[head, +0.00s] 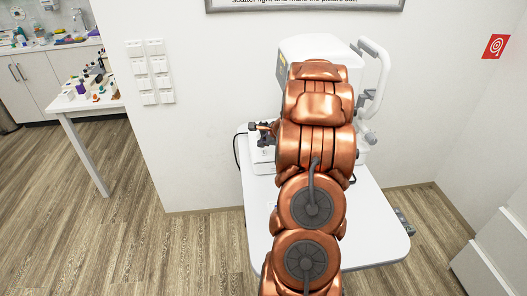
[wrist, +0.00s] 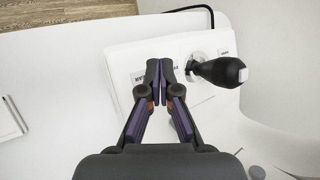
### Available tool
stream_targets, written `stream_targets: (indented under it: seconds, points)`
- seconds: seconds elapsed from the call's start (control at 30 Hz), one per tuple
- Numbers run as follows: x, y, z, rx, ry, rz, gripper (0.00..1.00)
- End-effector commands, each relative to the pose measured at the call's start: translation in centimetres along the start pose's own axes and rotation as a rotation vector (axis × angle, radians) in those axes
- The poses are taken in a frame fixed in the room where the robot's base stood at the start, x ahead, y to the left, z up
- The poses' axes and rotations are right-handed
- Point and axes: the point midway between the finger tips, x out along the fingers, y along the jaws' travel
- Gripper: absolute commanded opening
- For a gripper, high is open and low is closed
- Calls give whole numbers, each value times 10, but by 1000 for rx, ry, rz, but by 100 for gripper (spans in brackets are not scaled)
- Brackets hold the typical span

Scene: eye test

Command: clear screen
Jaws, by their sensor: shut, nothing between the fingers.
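A white eye-test machine (head: 312,46) stands on a white table; my copper-coloured arm hides most of its front in the head view. No screen face shows in either view. In the wrist view, the machine's white base (wrist: 127,58) carries printed labels and a black joystick-like handle (wrist: 222,71) with a pale end. My gripper (wrist: 159,66) is shut and empty. Its fingertips appear over the base, just left of the handle and beside a partly covered label. I cannot tell whether they touch the base.
The white table (head: 375,225) has bare room at its front right. A black cable (wrist: 190,9) runs behind the base. A flat white item (wrist: 10,118) lies at the left in the wrist view. A side table (head: 75,107) with small objects stands at the far left; white drawers (head: 490,262) stand right.

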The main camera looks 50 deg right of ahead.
Motion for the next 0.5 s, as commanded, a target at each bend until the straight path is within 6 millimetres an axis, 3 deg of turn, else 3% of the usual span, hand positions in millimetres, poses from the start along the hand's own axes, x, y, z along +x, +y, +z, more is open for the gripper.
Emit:
stream_targets:
  seconds: [0.5]
  points:
    - [-28,-20,20,-1,1,0,0]
